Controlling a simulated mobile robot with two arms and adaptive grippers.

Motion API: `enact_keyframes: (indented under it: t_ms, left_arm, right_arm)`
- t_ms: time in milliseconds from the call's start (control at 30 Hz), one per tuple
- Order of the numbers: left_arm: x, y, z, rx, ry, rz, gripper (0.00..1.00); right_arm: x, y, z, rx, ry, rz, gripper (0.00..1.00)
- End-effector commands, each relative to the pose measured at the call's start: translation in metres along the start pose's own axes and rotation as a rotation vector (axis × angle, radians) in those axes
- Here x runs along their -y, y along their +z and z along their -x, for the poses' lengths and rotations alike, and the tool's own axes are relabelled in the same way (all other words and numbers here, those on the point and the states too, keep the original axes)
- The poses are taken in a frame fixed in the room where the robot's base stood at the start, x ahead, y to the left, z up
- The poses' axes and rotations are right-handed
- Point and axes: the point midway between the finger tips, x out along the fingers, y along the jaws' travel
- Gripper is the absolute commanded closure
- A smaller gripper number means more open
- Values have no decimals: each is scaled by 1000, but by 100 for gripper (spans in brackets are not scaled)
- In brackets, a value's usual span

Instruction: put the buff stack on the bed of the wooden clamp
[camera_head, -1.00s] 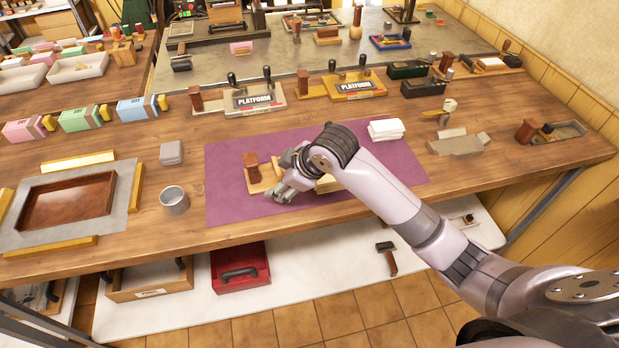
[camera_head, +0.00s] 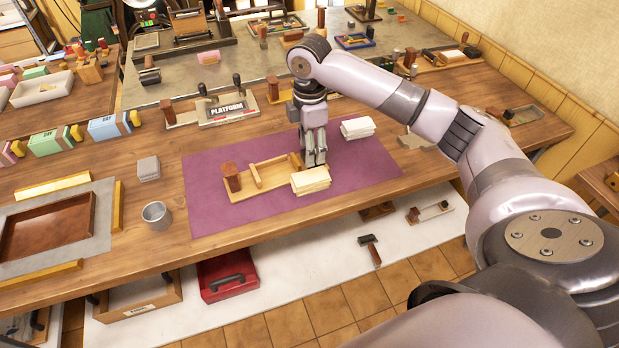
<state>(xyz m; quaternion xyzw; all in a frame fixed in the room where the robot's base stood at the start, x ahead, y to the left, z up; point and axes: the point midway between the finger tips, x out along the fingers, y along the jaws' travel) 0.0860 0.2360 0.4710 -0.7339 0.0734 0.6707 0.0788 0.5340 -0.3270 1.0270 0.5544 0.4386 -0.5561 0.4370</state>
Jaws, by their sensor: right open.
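The wooden clamp (camera_head: 268,172) lies on the purple mat (camera_head: 220,212), with a dark brown block at its left end and a pale crossbar beside it. The buff stack (camera_head: 311,180) is at the clamp's front right end. I cannot tell whether it rests on the bed or on the mat against it. My right gripper (camera_head: 314,163) points down just behind the stack, open, with nothing seen in it. It partly hides the clamp's right end. My left gripper is not in view.
A white stack (camera_head: 357,127) sits on the mat's back right. A metal cup (camera_head: 156,215) and a grey stack (camera_head: 148,168) stand left of the mat. A platform press (camera_head: 222,110) stands behind. The mat's front left is clear.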

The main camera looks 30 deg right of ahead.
Motion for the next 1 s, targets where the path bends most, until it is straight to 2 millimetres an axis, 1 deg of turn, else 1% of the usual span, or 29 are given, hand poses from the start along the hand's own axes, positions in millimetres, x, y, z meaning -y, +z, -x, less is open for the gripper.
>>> enact_keyframes:
  t_ms: [33, 133, 200, 333, 433, 567, 700, 800, 1000]
  left_arm:
    - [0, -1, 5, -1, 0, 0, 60]
    - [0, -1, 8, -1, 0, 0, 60]
    - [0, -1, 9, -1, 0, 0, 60]
    - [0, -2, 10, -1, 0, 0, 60]
    - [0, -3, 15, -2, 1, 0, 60]
    - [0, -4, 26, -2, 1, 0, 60]
    - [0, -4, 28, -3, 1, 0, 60]
    - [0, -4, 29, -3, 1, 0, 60]
    - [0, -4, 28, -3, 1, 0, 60]
  right_arm:
    - [1, 0, -9, 2, -3, -2, 52]
    - [0, 0, -26, 0, -2, -1, 52]
    - [0, 0, -34, 0, -1, -1, 52]
    - [0, 0, -42, 0, 2, 0, 52]
    - [1, 0, -50, 1, -1, 0, 52]
    - [3, 1, -69, 1, -2, -1, 52]
    - [2, 1, -88, -1, 1, -1, 52]
    - [2, 1, -94, 0, 2, 0, 52]
    - [2, 1, -95, 0, 3, 1, 52]
